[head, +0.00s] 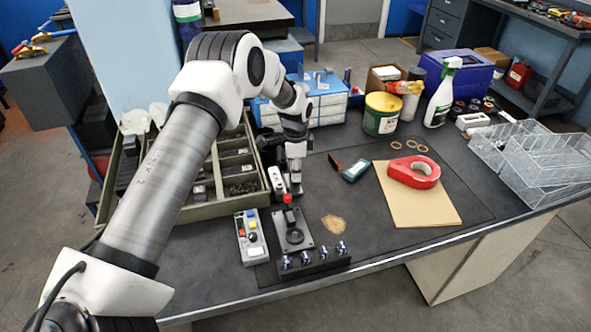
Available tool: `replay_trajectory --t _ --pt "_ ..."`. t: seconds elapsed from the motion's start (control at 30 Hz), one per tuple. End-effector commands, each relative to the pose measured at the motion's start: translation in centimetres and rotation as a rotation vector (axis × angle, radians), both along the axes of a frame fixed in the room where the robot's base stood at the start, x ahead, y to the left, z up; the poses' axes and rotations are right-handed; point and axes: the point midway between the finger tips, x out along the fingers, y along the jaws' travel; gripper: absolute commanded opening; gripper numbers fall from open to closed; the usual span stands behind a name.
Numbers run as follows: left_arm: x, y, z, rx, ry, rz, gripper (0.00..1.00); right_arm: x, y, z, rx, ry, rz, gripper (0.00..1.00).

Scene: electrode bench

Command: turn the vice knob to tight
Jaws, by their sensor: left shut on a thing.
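My left gripper (296,184) points down over the bench, just right of the parts tray. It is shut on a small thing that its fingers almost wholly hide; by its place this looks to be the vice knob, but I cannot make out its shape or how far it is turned. No vice body shows clearly. A small white unit (277,180) stands close to the left of the fingers. A plate with a red-ball lever (287,199) stands just in front of the gripper. My right gripper is not in view.
A button box (250,238) and a black block with several silver knobs (313,261) stand near the front edge. The divided parts tray (195,208) is left. A green device (356,170), red tape dispenser (413,172) and wire baskets (545,165) lie right. The mat's right front is clear.

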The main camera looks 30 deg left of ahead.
Motion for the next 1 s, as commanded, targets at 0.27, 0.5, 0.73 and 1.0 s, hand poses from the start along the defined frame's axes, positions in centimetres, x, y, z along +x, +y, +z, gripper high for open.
replay_trajectory --t 0.27,0.5,0.73,1.0 --pt "-0.4 -0.1 -0.5 -0.003 0.014 0.001 0.45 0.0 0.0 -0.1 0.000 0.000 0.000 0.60" --pt "-0.2 -0.1 -0.3 -0.001 0.007 0.001 0.57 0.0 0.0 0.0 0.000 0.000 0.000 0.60" --pt "0.0 0.0 1.3 -0.001 0.003 0.001 0.57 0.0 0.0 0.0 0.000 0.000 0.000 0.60" --pt "0.0 -0.1 7.9 -0.002 0.002 0.002 0.57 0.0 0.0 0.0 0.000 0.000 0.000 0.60"
